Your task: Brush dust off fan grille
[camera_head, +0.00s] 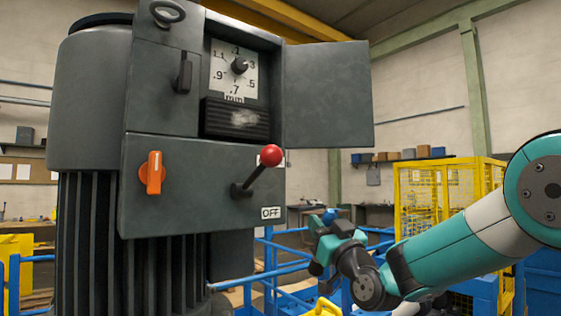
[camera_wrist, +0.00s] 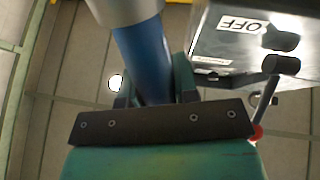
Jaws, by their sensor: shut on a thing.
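The fan grille (camera_head: 236,118) is a dark slatted panel below the dial on the grey machine housing. A pale dust patch (camera_head: 243,117) lies on its middle slats. My gripper (camera_head: 328,226) is right of and below the housing, well away from the grille. In the wrist view my gripper (camera_wrist: 152,88) is shut on a blue rod with a light grey end, seemingly the brush's handle (camera_wrist: 148,55). In the head view only a small blue bit of it shows; I cannot make out bristles. The grille is not in the wrist view.
A door (camera_head: 328,95) stands open right of the grille. A red-knobbed lever (camera_head: 268,158) sticks out below it, near an OFF label (camera_head: 270,212) and an orange switch (camera_head: 151,173). Blue rails (camera_head: 268,272) and a yellow cage (camera_head: 430,190) stand behind my arm.

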